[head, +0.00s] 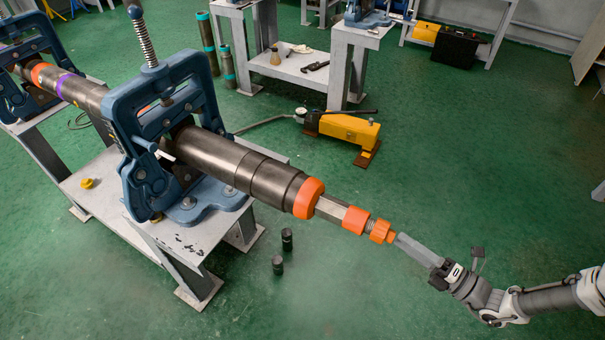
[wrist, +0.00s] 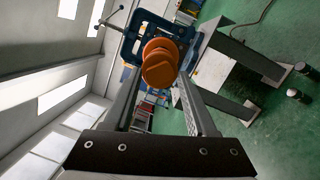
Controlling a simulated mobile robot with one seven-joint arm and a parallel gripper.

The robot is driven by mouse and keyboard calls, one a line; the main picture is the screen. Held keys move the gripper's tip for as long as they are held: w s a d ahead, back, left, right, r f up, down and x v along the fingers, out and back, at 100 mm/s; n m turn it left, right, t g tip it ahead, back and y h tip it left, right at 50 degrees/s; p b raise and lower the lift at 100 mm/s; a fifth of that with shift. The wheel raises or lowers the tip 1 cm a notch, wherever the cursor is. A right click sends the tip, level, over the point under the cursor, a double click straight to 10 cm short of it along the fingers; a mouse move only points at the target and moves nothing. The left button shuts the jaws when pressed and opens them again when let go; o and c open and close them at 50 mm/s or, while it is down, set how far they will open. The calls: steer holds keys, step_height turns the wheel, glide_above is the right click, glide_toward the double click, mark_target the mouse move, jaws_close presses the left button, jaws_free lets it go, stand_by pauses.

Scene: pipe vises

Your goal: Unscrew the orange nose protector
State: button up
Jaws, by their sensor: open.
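The orange nose protector (head: 380,231) sits at the free right end of a long tool held in a blue vise (head: 165,130). A short stretch of metal thread shows between it and an orange collar (head: 355,220). My gripper (head: 399,240) is at the protector's outer end, its fingers pointing along the tool. In the wrist view my gripper (wrist: 160,80) is open, with one finger on each side of the orange protector (wrist: 160,68). It appears centred between the fingertips. I cannot tell whether the fingers touch it.
The vise stands on a grey bench (head: 110,190) at left. Two small dark cylinders stand on the green floor, one being this cylinder (head: 278,265). A yellow pump (head: 349,129) sits on the floor behind. The floor around my arm is clear.

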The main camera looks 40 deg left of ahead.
mark_target(384, 233)
steer(key=shift+m+h+p, duration=0.55)
steer(key=shift+m+p, duration=0.8)
steer(key=shift+m, duration=1.35)
steer(key=shift+m+h+p, duration=0.55)
steer(key=shift+m+p, duration=0.75)
steer(key=shift+m, duration=1.4)
steer(key=shift+s+a+r, duration=0.1)
steer(key=shift+a, duration=0.05)
steer(key=shift+s+a, duration=0.25)
steer(key=shift+a, duration=0.7)
steer(key=shift+w, duration=0.15)
steer(key=shift+c, duration=0.3)
jaws_close()
